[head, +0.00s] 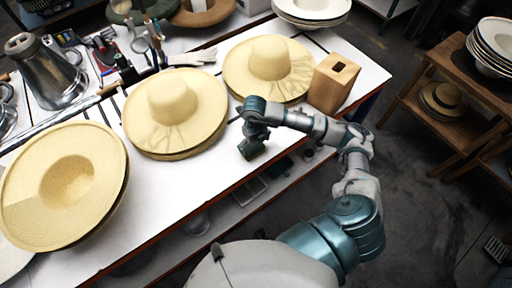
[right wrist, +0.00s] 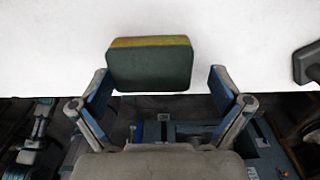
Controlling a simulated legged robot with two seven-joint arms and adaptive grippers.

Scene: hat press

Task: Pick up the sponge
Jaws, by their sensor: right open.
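The sponge (right wrist: 150,67), a dark green block with a yellow edge, shows in the right wrist view against the white table top (right wrist: 240,30). My right gripper (right wrist: 159,88) is open, with one finger on each side of the sponge's near end. The sponge looks closer to the left finger; a clear gap shows at the right finger. I cannot tell whether the left finger touches it. In the head view my right gripper (head: 254,138) is at the table's front edge, small and dark, and I cannot clearly separate the sponge from it. My left gripper is not in view.
Straw hats (head: 174,108) lie along the table, with another (head: 267,66) behind my right gripper. A wooden block (head: 333,82) stands to its right. A metal pitcher (head: 48,72) and tools are at the back left. A dark grey object (right wrist: 308,62) shows at right in the wrist view.

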